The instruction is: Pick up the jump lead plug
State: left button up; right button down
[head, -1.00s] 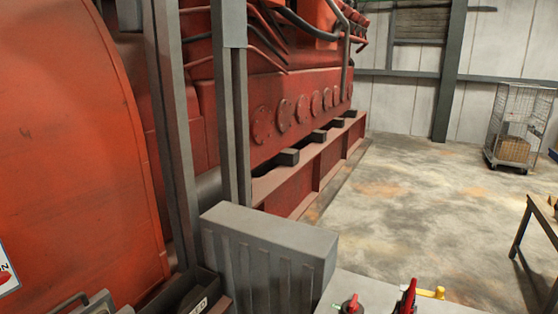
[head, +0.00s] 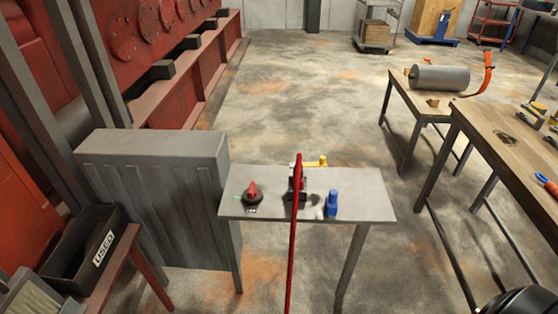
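A small grey table (head: 360,199) stands in the middle of the head view. A long red lead-like strip (head: 292,245) rises from the bottom edge of the view to above the tabletop. Behind it, a dark and pale block (head: 302,184) sits on the table, partly hidden by the strip. I cannot tell for sure which part is the jump lead plug. A red knob on a black round base (head: 252,193) and a blue piece (head: 331,203) sit either side. A yellow piece (head: 316,162) shows at the back edge. Neither gripper is in view.
A grey ribbed cabinet (head: 165,200) adjoins the table's left. A black bin marked USED (head: 85,250) is at lower left. Wooden benches (head: 520,150) stand at right, one with a grey cylinder (head: 440,78). The concrete floor (head: 300,95) behind the table is clear.

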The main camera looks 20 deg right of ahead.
aim_at(301, 187)
jog(key=i, duration=0.3)
jog(key=i+z, duration=0.45)
jog(key=i+j+z, duration=0.2)
jog(key=i+z, duration=0.25)
